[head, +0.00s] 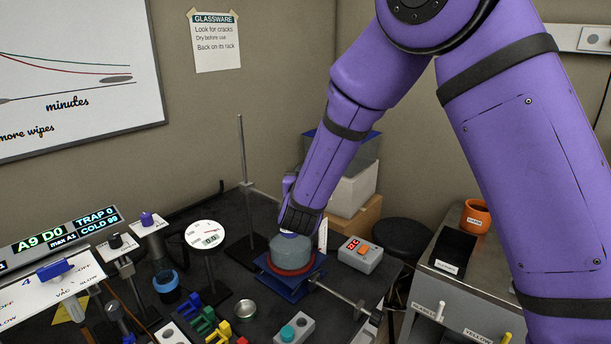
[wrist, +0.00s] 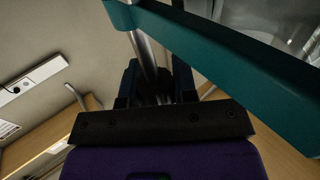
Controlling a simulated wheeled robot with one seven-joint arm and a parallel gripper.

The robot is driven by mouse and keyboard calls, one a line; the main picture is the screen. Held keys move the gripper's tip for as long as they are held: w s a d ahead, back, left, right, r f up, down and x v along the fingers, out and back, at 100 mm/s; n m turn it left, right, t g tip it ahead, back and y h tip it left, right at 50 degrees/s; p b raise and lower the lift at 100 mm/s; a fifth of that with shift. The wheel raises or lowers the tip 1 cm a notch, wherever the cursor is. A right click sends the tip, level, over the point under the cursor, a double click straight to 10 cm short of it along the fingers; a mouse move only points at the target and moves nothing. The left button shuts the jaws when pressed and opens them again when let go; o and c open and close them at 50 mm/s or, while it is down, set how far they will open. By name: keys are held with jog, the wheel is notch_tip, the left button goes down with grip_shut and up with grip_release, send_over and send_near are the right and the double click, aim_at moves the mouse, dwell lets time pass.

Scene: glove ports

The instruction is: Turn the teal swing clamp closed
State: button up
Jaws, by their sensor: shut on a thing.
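In the wrist view, a broad teal bar (wrist: 240,65), which I take to be the teal swing clamp, runs diagonally from the top to the right edge, very close to the camera. A bright metal rod (wrist: 142,48) comes down from near its upper left end. My gripper (wrist: 156,82) has its dark fingers on either side of this rod and is shut on it. I cannot tell how far the clamp is turned. In the head view, my purple arm reaches over the bench, and the gripper and clamp are not seen there.
In the head view, a grey round vessel (head: 291,252) stands on a blue stand (head: 283,287) just below my forearm. A thin upright rod (head: 242,150) stands to the left. Small items crowd the front bench.

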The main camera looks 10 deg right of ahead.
jog(key=shift+h, duration=0.3)
jog(key=o, duration=0.9)
jog(key=v, duration=1)
jog(key=shift+s, duration=0.4)
jog(key=shift+r, duration=0.1)
